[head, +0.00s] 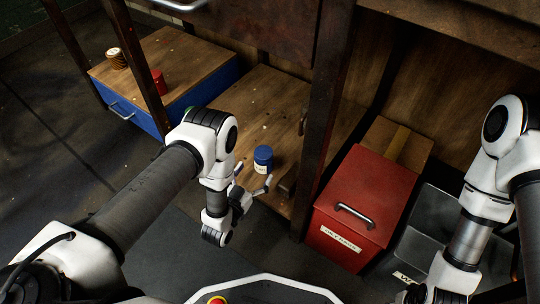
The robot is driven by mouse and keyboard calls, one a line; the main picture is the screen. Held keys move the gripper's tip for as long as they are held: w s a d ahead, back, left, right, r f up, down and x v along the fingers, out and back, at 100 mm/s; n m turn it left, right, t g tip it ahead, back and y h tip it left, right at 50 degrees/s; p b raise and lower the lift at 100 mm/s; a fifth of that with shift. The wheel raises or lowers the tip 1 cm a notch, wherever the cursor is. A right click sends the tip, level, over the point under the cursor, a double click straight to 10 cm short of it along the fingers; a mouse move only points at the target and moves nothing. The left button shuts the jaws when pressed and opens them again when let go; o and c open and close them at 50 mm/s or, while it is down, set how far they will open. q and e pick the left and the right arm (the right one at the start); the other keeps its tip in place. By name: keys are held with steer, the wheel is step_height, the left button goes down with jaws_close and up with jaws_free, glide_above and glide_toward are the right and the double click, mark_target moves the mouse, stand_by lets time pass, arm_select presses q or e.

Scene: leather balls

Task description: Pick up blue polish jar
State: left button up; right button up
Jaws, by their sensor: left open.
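The blue polish jar (263,159) has a blue lid and a pale label. It stands upright on a low wooden shelf (265,110) in the middle of the head view. My left gripper (253,185) is open, just below the jar in the picture, with its fingers pointing toward it. I cannot tell whether a finger touches the jar. My right arm shows at the right edge, and its gripper cannot be made out.
A red box (365,205) with a handle and label stands right of a dark wooden post (325,110). A blue drawer unit (190,100) at the upper left carries a red jar (158,82) and a striped brown item (117,58). Dark floor (60,150) lies at left.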

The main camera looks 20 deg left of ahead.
mark_target(259, 165)
arm_select(q)
steer(key=w+b, duration=0.1)
steer(key=w, duration=0.1)
steer(key=w+b, duration=0.2)
steer(key=w+d+b, duration=0.1)
steer(key=w, duration=0.1)
steer(key=shift+w+f, duration=0.15)
steer(key=shift+f, duration=0.15)
steer(key=shift+w+r, duration=0.15)
steer(key=shift+c, duration=0.6)
steer(key=c, duration=1.4)
